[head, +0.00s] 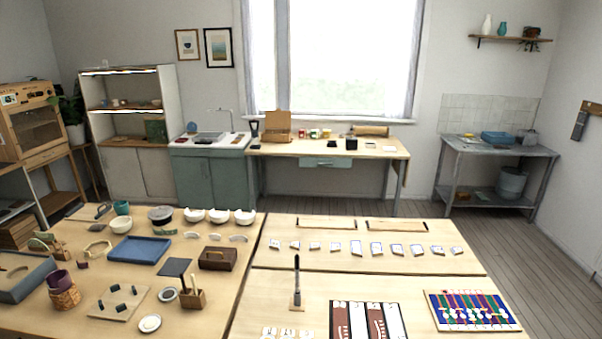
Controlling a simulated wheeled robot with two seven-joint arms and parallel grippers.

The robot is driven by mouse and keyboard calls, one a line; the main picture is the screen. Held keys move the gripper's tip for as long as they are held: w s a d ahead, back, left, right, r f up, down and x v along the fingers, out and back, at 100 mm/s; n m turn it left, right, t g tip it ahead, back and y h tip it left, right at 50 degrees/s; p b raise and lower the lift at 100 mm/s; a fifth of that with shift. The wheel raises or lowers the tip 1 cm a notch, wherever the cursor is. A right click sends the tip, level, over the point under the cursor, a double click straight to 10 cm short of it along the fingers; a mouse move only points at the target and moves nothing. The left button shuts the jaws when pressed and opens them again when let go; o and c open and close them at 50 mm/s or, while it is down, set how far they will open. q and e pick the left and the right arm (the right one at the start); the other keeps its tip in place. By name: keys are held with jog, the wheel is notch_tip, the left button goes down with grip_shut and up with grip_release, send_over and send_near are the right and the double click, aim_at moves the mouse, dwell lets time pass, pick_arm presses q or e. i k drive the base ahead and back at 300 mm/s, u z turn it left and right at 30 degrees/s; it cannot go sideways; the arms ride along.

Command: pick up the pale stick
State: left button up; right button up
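A thin pale stick (194,282) stands upright in a small brown wooden holder (194,300) at the front of the left table. A darker stick seems to stand beside it in the same holder. At this size I cannot tell the stick's exact shape or how deep it sits. Neither of my grippers shows in the head view.
Near the holder are a small round dish (168,294), a white dish (150,323), a dark square (175,267) and a board with dark pieces (118,302). A brown box (218,258) and a blue tray (138,249) lie behind. An upright dark tool (297,282) stands on the right table.

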aim_at(193, 281)
jog(key=u, duration=0.35)
jog(key=k, duration=0.45)
jog(key=u, duration=0.95)
jog(key=k, duration=0.85)
jog(key=u, duration=0.7)
jog(key=i, duration=1.75)
jog(key=z, duration=1.6)
jog(key=i, duration=0.85)
jog(key=z, duration=0.95)
